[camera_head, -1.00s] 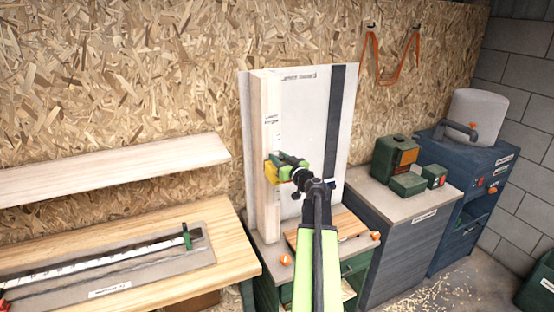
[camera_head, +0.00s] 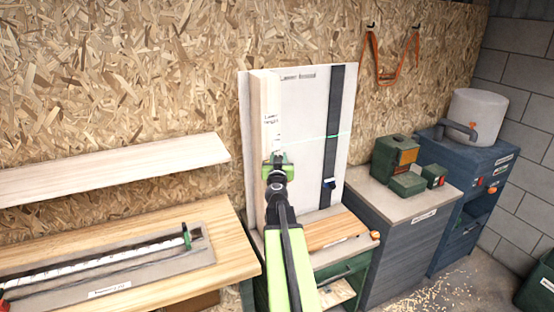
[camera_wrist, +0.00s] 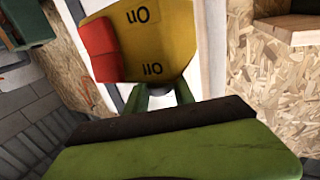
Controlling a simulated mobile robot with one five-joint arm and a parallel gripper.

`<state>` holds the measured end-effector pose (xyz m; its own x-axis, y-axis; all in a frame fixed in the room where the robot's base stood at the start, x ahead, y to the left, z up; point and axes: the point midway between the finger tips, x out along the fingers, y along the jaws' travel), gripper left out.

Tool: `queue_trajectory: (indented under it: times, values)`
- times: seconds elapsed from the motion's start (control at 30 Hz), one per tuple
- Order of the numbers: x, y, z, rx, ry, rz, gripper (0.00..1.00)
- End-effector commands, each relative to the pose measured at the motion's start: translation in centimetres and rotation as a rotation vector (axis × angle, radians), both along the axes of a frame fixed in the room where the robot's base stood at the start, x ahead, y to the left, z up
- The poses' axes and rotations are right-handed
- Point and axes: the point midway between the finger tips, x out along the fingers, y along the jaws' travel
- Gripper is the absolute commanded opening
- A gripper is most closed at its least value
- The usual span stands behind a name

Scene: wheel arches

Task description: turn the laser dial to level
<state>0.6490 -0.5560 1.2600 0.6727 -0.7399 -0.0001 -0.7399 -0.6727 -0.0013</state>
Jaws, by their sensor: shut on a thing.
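A yellow laser unit (camera_wrist: 165,40) with a red part (camera_wrist: 100,50) fills the top of the wrist view. Its lettering is upside down; one word reads "On". My gripper (camera_head: 277,162) is at the wooden post on the laser board (camera_head: 305,100) in the head view and hides most of the unit. In the wrist view my gripper (camera_wrist: 160,98) is shut at the near side of the unit, on the dial, which is mostly hidden. A thin pale green line (camera_head: 325,138) crosses the board, rising slightly to the right.
A wooden bench (camera_head: 235,245) and shelf (camera_head: 130,172) stand at left. Green boxes (camera_head: 407,183) sit on the grey cabinet (camera_head: 435,200) at right.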

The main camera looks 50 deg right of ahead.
Motion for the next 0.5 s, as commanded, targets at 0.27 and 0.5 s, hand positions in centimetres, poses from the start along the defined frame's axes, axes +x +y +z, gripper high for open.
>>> queue_trajectory:
  times: [0.27,0.5]
  values:
    - [0.21,0.20,0.01,0.001,-0.001,0.004,0.00]
    - [0.17,0.14,0.01,0.001,-0.001,0.003,0.48]
